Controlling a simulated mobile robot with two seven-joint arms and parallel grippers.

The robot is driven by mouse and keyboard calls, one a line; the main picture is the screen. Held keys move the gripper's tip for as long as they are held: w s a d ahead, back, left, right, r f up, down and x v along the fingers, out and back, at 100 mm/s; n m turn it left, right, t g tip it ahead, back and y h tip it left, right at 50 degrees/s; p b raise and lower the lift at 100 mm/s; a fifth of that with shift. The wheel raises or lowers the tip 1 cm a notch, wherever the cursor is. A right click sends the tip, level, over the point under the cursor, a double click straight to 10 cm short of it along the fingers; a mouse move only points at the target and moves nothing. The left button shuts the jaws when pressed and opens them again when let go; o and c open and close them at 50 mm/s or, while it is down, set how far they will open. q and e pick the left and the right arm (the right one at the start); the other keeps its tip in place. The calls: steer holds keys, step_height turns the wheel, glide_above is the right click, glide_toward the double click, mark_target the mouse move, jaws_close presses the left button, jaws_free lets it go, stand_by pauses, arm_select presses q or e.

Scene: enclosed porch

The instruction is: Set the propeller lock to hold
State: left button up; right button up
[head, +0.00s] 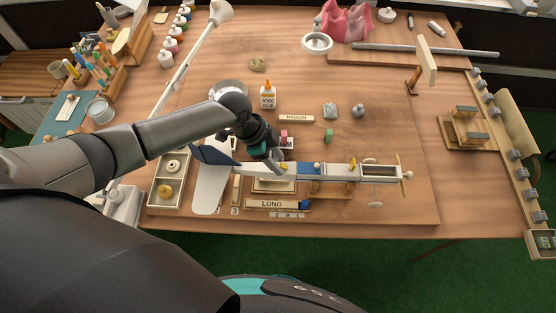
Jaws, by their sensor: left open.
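A long model aircraft (335,171) lies on a stand on the wooden workbench, its tail to the left and its thin propeller (402,172) upright at the right end. A small yellow piece (352,162) stands on the body near the open front bay. Another yellow piece (284,166) sits by my gripper. I cannot tell which part is the propeller lock or how it is set. My left gripper (276,164) is open, pointing down over the rear of the body. Its fingertips are small, and contact with the model cannot be told. My right gripper is not in view.
A "LONG" block (272,204) lies in front of the model and a "MEDIUM" block (296,118) behind it. A glue bottle (267,95), green block (329,135) and parts tray (167,187) stand nearby. A white lamp (186,62) rises at left.

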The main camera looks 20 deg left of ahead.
arm_select(q)
steer(key=shift+d+f, duration=0.2)
steer(key=shift+f, duration=0.3)
jaws_close()
stand_by(0.3)
